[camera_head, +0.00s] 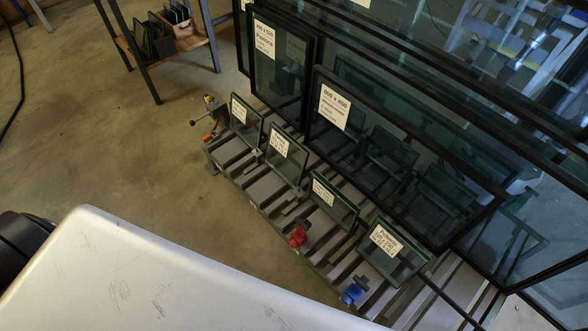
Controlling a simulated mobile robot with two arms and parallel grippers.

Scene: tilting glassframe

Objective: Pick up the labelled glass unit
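Several glass units carry white labels. A front row of small units leans on a slatted rack (228,163): one at the far left (255,134), a second (291,167), a third (343,213) and one at the right end (404,264). Behind them stand larger dark-framed labelled units, a medium one (284,88) and a wide one (385,150) whose label seems to read 800 x 450. I cannot tell which one the task means. Neither of my grippers is in view. All the glass stands apart from any gripper.
A red clamp (298,236) and a blue clamp (354,291) sit on the rack's front edge. Larger glass panes (440,60) fill the back right. A table (190,42) with a small box stands at the top left. Concrete floor (100,145) at left is clear.

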